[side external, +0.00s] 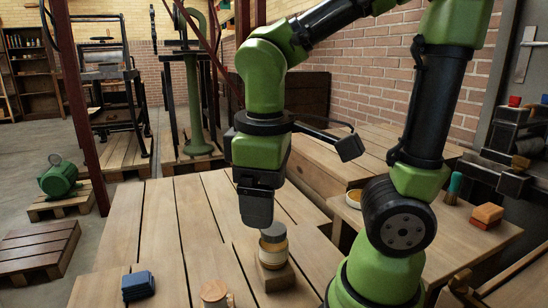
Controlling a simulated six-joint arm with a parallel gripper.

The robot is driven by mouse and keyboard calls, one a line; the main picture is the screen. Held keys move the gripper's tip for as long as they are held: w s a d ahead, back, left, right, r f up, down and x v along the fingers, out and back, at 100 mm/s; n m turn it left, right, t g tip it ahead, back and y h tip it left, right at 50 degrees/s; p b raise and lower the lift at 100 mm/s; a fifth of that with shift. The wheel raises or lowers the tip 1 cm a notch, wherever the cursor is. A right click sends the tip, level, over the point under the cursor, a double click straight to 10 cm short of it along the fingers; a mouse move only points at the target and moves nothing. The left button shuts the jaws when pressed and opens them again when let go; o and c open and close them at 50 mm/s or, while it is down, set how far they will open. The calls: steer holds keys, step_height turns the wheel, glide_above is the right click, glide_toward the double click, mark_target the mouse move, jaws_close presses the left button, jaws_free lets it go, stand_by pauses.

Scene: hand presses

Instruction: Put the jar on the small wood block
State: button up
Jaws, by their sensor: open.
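The jar (272,253), with a grey lid and an amber band, stands upright over the small wood block (283,278) and appears to rest on it. The block lies on the slatted wooden table, and its edges show below the jar. My gripper (257,222) points down just above and slightly left of the jar's lid. Its fingers overlap in this view. It is open, and its tips look close to the lid; I cannot tell if they touch it.
A blue object (138,285) and a wooden cup-like object (215,293) sit near the table's front edge. Orange blocks (487,215) and a teal-topped brush (454,188) are on the right. The table's left part is clear.

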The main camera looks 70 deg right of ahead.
steer(key=shift+s+a+r+m+t+y, duration=0.25)
steer(key=shift+r+m+t+y, duration=0.25)
steer(key=shift+r+m+t, duration=0.5)
steer(key=shift+s+a+r+m+t+y, duration=0.15)
steer(key=shift+s+r+m+t+y, duration=0.3)
steer(key=shift+r+m+t, duration=0.6)
steer(key=shift+s+a+r+m+t+y, duration=0.25)
steer(key=shift+r+m+t+y, duration=0.4)
steer(key=shift+m+t, duration=0.6)
